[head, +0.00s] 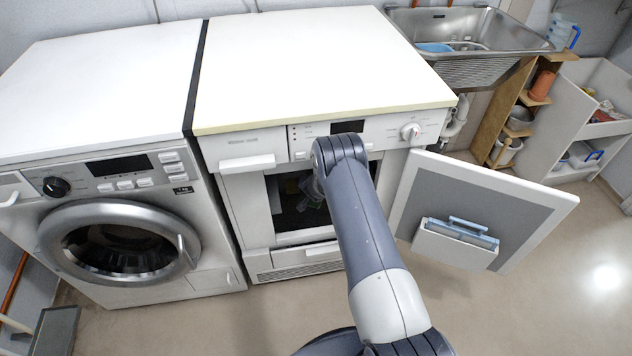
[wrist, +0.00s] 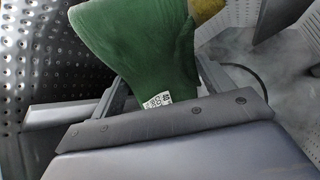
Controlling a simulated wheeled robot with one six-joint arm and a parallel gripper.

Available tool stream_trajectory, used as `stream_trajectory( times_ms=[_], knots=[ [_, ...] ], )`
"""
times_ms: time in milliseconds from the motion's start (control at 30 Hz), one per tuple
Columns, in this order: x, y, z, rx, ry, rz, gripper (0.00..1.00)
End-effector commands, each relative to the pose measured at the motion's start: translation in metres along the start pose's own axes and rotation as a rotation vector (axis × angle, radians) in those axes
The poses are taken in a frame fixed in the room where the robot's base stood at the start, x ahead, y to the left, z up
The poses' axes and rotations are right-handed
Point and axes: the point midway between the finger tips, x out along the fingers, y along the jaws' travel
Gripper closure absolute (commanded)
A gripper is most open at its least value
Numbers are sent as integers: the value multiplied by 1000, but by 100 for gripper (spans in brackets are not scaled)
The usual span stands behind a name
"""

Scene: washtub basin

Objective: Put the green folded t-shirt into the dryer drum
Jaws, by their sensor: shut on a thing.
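The green t-shirt (wrist: 145,45) fills the upper middle of the wrist view, with a white printed tag near its lower edge. My gripper (wrist: 158,92) is shut on its near end. Perforated metal walls of the dryer drum (wrist: 40,60) surround the shirt and the fingers. In the head view, the dryer (head: 257,205) is open at the front and my arm reaches into its opening. My gripper is mostly hidden there by the arm and the dark interior. Whether the shirt touches the drum floor cannot be told.
The dryer's door (head: 410,205) is swung open to the right, close to my arm. A washing machine (head: 60,185) with a round door stands on the left. A metal sink (head: 500,38) and wooden shelves (head: 490,135) are at the right. A yellowish patch (wrist: 207,10) borders the shirt.

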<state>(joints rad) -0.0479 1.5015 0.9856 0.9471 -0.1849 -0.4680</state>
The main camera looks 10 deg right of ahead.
Motion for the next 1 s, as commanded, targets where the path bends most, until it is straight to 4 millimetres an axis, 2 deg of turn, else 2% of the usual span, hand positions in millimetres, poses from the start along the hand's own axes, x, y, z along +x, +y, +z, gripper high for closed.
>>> stream_trajectory(
  times_ms=[367,400,667,1000],
  knots=[
    [1,0,-1,0,1,0,54],
    [1,0,-1,0,1,0,22],
    [1,0,-1,0,1,0,1],
    [-2,0,-1,-1,0,0,0]
  ],
)
